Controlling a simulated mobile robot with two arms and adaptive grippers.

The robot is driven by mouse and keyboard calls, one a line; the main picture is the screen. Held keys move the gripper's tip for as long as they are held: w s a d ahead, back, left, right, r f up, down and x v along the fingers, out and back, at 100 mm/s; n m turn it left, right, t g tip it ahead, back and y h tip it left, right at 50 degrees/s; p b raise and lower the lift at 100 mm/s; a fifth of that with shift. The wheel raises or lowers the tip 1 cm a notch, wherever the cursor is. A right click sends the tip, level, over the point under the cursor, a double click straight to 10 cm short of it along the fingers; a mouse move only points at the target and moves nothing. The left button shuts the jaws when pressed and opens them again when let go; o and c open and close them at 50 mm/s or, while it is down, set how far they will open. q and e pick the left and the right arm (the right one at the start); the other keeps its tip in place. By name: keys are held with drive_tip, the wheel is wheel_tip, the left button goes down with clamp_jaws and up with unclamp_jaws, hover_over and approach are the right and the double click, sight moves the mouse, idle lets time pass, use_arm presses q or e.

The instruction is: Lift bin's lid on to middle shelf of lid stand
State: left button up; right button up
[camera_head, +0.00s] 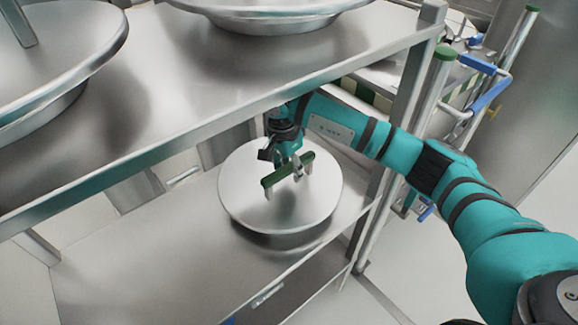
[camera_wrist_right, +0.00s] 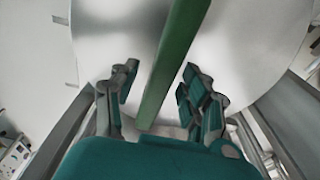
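A round steel lid (camera_head: 240,201) with a green bar handle (camera_head: 268,182) is at the shelf level (camera_head: 130,265) below the top shelf of the steel stand. It looks level and rests on or very close to that shelf; the contact is hidden under its rim. My right gripper (camera_head: 290,172) is at the handle from above. In the right wrist view the green handle (camera_wrist_right: 172,65) runs between the two open fingers, with a gap on each side. The lid (camera_wrist_right: 235,60) lies beneath them. My left gripper is not in view.
The top shelf (camera_head: 190,75) overhangs just left of my right wrist and carries two more lids (camera_head: 60,45) (camera_head: 270,15). The stand's post (camera_head: 412,75) is close to my right arm. A blue-handled metal frame (camera_head: 490,95) stands at right. The shelf left of the lid is clear.

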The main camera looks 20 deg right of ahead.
drive_tip(key=shift+f, duration=0.3)
drive_tip(key=r, duration=0.7)
drive_tip(key=shift+s+a, duration=0.15)
drive_tip(key=shift+a, duration=0.15)
drive_tip(key=shift+r, duration=0.4)
